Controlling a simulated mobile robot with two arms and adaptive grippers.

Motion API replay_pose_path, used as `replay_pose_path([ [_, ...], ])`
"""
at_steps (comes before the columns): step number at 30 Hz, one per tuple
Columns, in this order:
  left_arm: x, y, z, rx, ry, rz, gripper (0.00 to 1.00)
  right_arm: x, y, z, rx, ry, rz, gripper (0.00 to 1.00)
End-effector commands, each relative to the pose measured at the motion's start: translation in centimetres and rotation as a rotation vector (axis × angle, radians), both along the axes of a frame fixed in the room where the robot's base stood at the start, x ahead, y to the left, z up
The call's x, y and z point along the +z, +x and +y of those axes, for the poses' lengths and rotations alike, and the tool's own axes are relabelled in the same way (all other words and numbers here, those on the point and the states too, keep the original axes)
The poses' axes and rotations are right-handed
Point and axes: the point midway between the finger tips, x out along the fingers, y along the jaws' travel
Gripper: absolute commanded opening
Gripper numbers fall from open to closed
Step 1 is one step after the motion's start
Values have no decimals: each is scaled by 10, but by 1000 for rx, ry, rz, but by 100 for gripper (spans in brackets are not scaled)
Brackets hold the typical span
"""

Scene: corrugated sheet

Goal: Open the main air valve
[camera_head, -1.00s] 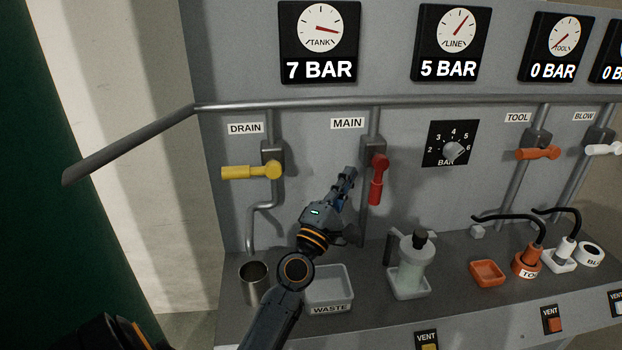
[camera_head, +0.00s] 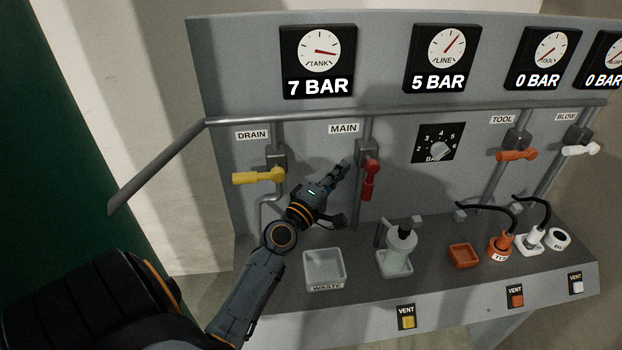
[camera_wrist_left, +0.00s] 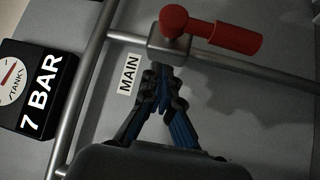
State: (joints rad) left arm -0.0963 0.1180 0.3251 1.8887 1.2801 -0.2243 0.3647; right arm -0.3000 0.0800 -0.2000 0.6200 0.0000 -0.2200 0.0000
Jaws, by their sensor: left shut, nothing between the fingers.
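The main air valve has a red lever handle (camera_head: 371,178) that hangs down along its pipe, under the MAIN label (camera_head: 343,128). In the left wrist view the red handle (camera_wrist_left: 235,37) points right, along the pipe, from its grey valve body (camera_wrist_left: 170,43). My left gripper (camera_head: 341,168) is shut and empty, just left of the valve in the head view. In the left wrist view its fingertips (camera_wrist_left: 163,72) are close to the valve body; I cannot tell whether they touch it. My right gripper is not in view.
The yellow DRAIN handle (camera_head: 258,177) points left. A horizontal rail (camera_head: 420,110) crosses the panel above the valves. The TANK gauge (camera_head: 318,62) reads 7 BAR and the LINE gauge (camera_head: 445,58) 5 BAR. A WASTE tray (camera_head: 325,284) and a bottle (camera_head: 398,250) stand on the ledge below.

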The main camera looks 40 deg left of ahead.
Motion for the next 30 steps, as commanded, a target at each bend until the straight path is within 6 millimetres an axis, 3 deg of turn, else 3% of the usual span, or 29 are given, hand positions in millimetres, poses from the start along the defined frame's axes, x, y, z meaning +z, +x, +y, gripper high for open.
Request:
replay_pose_path([
  [1, 8, 0, 0, 0, 9, 14, 0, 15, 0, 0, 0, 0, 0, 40],
  [3, 7, -2, 0, 2, 24, 31, 0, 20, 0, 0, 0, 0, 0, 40],
  [5, -5, -16, -1, 1, 23, 29, 0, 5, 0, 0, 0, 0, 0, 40],
  [18, -14, -91, -6, 1, 23, 26, 0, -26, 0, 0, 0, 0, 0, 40],
  [24, -14, -106, -7, 0, 21, 25, 0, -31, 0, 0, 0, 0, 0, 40],
  [30, -12, -109, -7, 1, 21, 24, 0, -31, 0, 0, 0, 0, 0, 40],
])
